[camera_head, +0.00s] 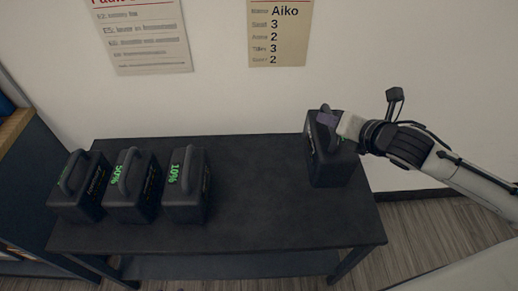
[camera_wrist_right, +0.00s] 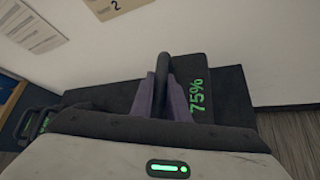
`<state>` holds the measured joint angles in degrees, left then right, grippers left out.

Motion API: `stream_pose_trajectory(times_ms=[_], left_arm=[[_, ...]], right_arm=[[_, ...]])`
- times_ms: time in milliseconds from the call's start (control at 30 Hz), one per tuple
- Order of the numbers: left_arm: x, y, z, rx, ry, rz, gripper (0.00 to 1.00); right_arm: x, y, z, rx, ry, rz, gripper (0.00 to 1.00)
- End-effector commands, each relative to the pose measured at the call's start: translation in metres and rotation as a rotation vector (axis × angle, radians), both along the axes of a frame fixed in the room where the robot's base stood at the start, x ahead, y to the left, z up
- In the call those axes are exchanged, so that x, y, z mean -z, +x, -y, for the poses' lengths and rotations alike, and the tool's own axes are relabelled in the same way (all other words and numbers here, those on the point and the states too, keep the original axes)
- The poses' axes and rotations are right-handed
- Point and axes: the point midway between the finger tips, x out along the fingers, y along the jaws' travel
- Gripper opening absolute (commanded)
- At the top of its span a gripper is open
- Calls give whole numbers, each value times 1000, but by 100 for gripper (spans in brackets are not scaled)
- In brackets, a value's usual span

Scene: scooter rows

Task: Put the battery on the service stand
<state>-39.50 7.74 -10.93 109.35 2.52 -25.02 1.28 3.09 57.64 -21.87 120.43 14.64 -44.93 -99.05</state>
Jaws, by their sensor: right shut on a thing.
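My right gripper (camera_head: 330,119) is shut on the handle of a dark battery (camera_head: 325,160) at the right end of a dark table (camera_head: 260,190). In the right wrist view the purple fingers (camera_wrist_right: 167,98) close around the upright handle, and the battery's display (camera_wrist_right: 197,95) reads 75%. I cannot tell whether this battery touches the tabletop or hangs just above it. No separate thing marked as the service stand can be made out. My left gripper is not in view.
Three similar batteries stand at the table's left: one with a partly hidden display (camera_head: 82,190), one reading 50% (camera_head: 131,190), one reading 10% (camera_head: 186,188). The table's middle is clear. Two posters (camera_head: 142,40) (camera_head: 277,33) hang on the wall behind. A shelf (camera_head: 14,128) stands at left.

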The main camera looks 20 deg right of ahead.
Motion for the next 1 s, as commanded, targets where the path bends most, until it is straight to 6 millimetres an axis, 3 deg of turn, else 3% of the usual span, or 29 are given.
stream_pose_trajectory(times_ms=[33,133,433,733,1000], left_arm=[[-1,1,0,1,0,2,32],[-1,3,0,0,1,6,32],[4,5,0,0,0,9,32],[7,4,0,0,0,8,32],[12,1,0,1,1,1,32]], right_arm=[[-7,3,0,-4,0,18,0],[-2,3,-1,-4,2,17,0],[43,3,-1,-2,4,14,0],[61,3,-1,-2,2,17,0],[91,3,-1,-2,3,16,0]])
